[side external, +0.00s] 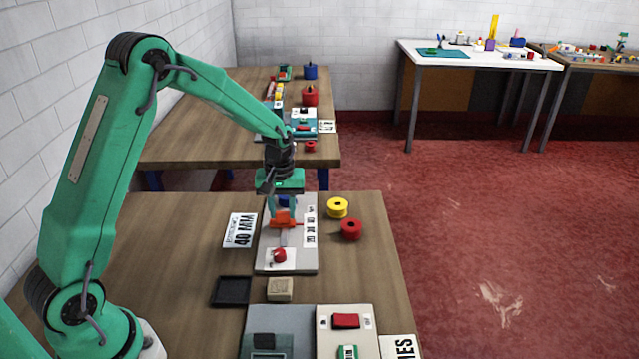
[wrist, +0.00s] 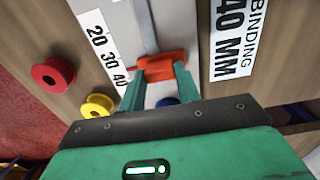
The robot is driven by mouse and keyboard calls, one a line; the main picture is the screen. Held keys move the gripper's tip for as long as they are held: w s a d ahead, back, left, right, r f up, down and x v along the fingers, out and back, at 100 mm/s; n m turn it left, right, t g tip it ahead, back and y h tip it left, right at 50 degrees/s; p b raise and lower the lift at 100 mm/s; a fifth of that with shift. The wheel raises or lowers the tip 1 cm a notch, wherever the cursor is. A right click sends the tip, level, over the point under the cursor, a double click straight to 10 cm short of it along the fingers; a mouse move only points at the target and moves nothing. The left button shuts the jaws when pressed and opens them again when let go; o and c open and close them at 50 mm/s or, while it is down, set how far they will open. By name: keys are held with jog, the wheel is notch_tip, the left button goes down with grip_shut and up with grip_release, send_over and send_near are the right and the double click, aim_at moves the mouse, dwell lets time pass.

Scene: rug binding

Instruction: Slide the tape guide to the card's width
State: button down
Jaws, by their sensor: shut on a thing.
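The orange tape guide (side external: 283,219) sits on a grey plate (side external: 270,262) on the near bench. It also shows in the wrist view (wrist: 160,66). My gripper (wrist: 160,82) is shut on it, with one green finger at each side; in the side view my gripper (side external: 285,207) is over the far half of the plate. A white scale (wrist: 103,53) marked 20, 30, 40 runs along the plate. A thin red pointer reaches from the guide toward the 40 end; exact alignment is hard to tell. The white card (wrist: 235,38) reads "BINDING 40 MM" and lies beside the plate (side external: 240,231).
A red knob (side external: 280,255) is on the plate's near end. Yellow (side external: 338,207) and red (side external: 351,229) spools stand right of the plate. A black tray (side external: 231,291) and tan block (side external: 280,289) lie nearer. The bench left of the card is clear.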

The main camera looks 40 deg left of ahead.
jog(key=shift+w+a, duration=0.8)
jog(key=c, duration=1)
grip_release()
jog(key=shift+r, duration=0.15)
notch_tip(320, 180, up, 8)
jog(key=shift+f, duration=0.2)
